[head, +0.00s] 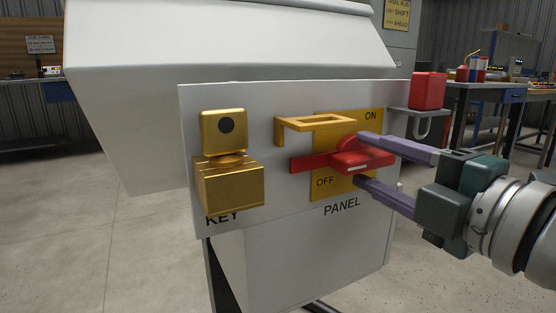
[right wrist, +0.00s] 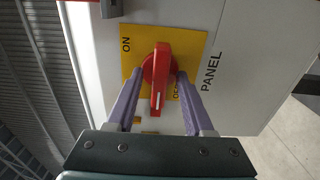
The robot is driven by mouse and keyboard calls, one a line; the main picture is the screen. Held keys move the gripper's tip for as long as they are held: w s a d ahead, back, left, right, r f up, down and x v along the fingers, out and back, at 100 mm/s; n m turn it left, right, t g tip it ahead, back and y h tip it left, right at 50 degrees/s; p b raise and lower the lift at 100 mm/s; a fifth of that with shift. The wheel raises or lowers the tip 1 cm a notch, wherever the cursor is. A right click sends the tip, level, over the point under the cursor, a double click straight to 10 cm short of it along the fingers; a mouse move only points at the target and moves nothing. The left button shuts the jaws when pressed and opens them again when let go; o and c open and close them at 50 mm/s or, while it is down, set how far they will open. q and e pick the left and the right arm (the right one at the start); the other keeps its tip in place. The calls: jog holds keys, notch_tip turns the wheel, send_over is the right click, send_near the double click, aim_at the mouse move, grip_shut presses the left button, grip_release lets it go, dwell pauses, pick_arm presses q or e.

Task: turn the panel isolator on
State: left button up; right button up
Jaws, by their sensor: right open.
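The panel isolator is a red rotary handle (head: 343,162) on a yellow plate (head: 361,125) marked ON at the upper right and OFF at the lower left, with PANEL printed below. The handle lies roughly level in the head view, its grip jutting toward my right gripper (head: 360,160). That gripper is open, coming in from the right with one purple finger above the handle and one below. The right wrist view shows the red handle (right wrist: 158,72) between the two open fingers (right wrist: 159,76); contact cannot be told. My left gripper is not in view.
A yellow bracket (head: 281,134) juts out above the handle's left part. A brass block (head: 229,187) above the KEY label stands left on the grey panel (head: 270,200). A red padlock (head: 428,90) is at the right edge. Workbenches (head: 500,92) stand behind; the floor at left is clear.

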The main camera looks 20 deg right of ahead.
grip_shut()
dwell(0.3)
dwell(0.4)
